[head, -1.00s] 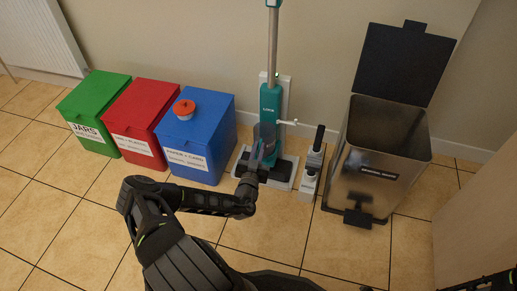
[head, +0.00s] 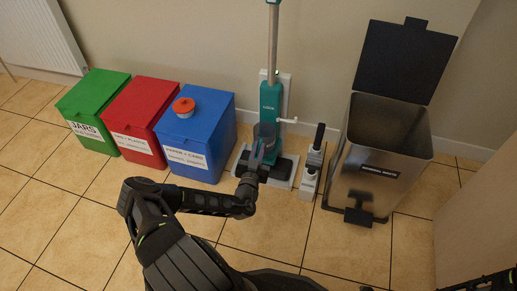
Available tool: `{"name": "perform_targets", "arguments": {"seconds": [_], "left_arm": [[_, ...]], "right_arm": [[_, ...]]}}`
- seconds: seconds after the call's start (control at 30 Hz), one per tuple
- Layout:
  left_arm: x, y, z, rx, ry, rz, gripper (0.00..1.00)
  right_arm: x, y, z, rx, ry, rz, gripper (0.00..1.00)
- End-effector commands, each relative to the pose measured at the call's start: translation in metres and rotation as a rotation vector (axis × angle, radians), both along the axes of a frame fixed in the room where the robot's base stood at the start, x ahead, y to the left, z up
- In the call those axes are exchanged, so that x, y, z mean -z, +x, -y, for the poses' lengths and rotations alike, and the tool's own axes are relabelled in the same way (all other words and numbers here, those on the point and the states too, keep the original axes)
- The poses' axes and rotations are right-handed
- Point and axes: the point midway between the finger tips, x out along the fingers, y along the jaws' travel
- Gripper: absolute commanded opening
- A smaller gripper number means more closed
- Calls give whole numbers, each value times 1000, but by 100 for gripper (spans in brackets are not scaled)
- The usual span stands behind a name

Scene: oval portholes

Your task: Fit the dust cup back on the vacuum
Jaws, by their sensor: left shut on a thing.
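The teal and grey upright vacuum (head: 271,97) stands on its dock against the wall, with its floor head at the bottom. The grey, see-through dust cup (head: 265,133) is at the front of the vacuum's lower body. My left gripper (head: 257,153) is shut on the cup from the front and below, and its fingers partly cover it. The cup appears close against the body, but I cannot tell whether it is seated. My right gripper is not in view.
Green (head: 92,102), red (head: 138,115) and blue (head: 196,135) bins stand to the left. An open metal bin (head: 375,160) stands right, beyond small grey attachments (head: 311,170). Front floor tiles are clear.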

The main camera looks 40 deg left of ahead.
Motion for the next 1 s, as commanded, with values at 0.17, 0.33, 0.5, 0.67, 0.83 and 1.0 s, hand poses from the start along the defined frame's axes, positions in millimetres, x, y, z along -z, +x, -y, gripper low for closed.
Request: {"name": "perform_targets", "arguments": {"seconds": [0.17,0.33,0.5,0.67,0.83,1.0], "left_arm": [[-1,0,0,0,0,1,0],[0,0,0,0,0,1,0],[1,0,1,0,0,1,0],[1,0,1,0,0,1,0],[1,0,1,0,0,1,18],[1,0,1,1,0,1,32]], "right_arm": [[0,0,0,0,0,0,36],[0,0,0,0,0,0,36],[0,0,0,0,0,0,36],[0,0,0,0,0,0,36],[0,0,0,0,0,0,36],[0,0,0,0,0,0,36]]}}
